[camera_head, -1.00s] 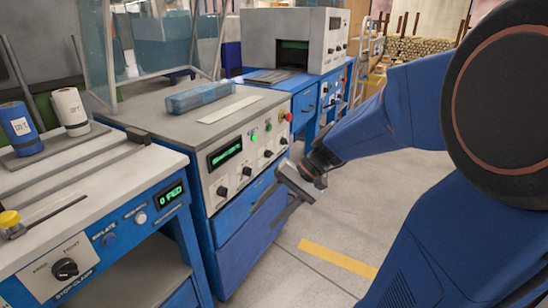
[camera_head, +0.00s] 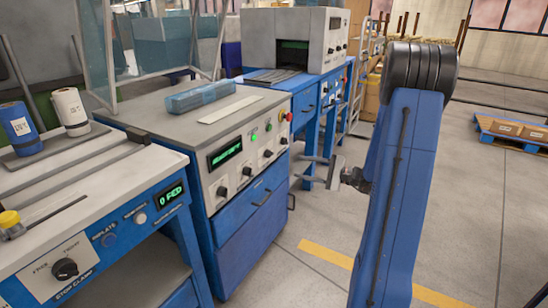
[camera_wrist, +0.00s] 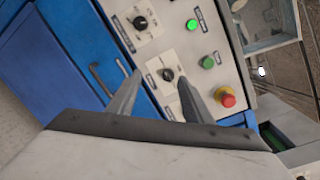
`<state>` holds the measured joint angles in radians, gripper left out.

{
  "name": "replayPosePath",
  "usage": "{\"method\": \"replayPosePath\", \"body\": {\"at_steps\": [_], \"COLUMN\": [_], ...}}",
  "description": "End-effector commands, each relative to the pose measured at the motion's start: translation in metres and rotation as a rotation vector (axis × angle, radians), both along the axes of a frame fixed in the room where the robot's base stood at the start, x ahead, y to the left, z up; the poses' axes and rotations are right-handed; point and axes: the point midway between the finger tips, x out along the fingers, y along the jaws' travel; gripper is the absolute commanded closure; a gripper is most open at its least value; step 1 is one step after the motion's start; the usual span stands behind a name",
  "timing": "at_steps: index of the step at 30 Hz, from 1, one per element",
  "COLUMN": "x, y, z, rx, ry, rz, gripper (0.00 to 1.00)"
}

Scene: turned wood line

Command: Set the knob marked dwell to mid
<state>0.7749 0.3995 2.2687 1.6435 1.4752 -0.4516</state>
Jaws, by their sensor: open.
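A panel on the blue cabinet's front (camera_head: 236,178) carries several black knobs, and their small labels are unreadable, so I cannot tell which is dwell. In the wrist view one black knob (camera_wrist: 167,74) lies between my fingertips in the picture. It is the knob (camera_head: 283,141) nearest the red stop button in the head view. Another black knob (camera_wrist: 140,22) sits above it in the wrist view. My gripper (camera_head: 299,169) is open and empty in front of the panel's right end; it also shows in the wrist view (camera_wrist: 159,77). The fingers look apart from the knob.
A red stop button (camera_wrist: 227,97) and green buttons (camera_wrist: 208,62) sit close beside my fingers. A green display (camera_head: 225,153) is on the panel's left. Drawer handles (camera_head: 262,198) stick out below.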

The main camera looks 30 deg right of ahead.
Motion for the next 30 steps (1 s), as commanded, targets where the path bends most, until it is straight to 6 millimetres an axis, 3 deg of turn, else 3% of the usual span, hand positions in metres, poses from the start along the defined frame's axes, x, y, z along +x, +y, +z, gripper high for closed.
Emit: {"method": "replayPosePath", "body": {"at_steps": [3, 9, 14, 30], "x": [0.005, 0.011, 0.024, 0.101], "y": [-0.028, -0.04, -0.03, 0.023], "z": [-0.01, -0.015, -0.014, -0.014], "rx": [0.038, 0.053, 0.054, 0.052], "ry": [-0.015, -0.026, -0.027, -0.026], "rz": [-0.067, -0.101, -0.098, -0.097], "gripper": [0.54, 0.54, 0.54, 0.54]}}
